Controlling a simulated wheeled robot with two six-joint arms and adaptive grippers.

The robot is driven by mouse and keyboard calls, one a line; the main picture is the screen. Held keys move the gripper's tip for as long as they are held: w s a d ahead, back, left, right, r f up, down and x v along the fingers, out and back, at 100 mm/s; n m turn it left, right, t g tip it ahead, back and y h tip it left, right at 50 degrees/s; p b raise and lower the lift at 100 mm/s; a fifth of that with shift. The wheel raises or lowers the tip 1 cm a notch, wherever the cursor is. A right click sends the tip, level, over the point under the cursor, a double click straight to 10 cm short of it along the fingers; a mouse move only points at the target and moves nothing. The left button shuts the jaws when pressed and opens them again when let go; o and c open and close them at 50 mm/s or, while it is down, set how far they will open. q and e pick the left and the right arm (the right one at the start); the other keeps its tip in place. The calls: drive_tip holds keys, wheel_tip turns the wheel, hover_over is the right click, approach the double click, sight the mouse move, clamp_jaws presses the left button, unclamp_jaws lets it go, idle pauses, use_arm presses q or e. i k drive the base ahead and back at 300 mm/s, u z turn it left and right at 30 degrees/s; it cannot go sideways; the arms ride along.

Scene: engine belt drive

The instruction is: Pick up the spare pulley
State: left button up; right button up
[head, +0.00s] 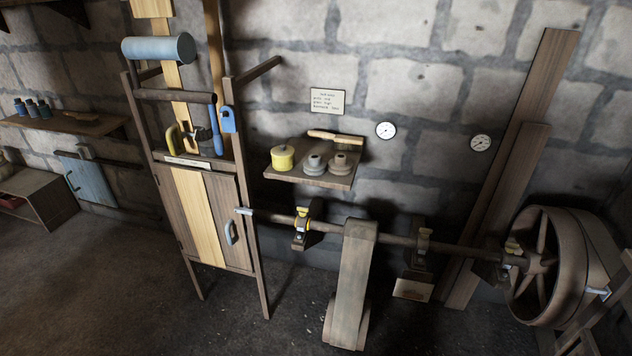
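A small wall shelf (343,183) holds a yellow lidded pot (283,158), a grey stepped round piece (314,164) and a brown stepped round piece (341,165). The two stepped pieces look like small pulleys; I cannot tell for sure which is the spare pulley. A large spoked wheel (540,262) sits on the right end of a horizontal shaft (385,239). A wide belt (352,280) hangs over the shaft in the middle and runs down towards the floor. Neither of my grippers shows in the head view.
A tall wooden frame with a cabinet (183,215) stands left of the shelf. Planks (518,150) lean on the stone wall at right. Two round gauges (386,130) and a written sign (334,100) hang there. The floor (110,290) at front left is clear.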

sight(315, 166)
drive_tip(key=z, duration=0.55)
drive_tip(key=i, duration=0.45)
drive_tip(key=z, duration=0.7)
drive_tip(key=i, duration=0.85)
drive_tip(key=u, duration=0.2)
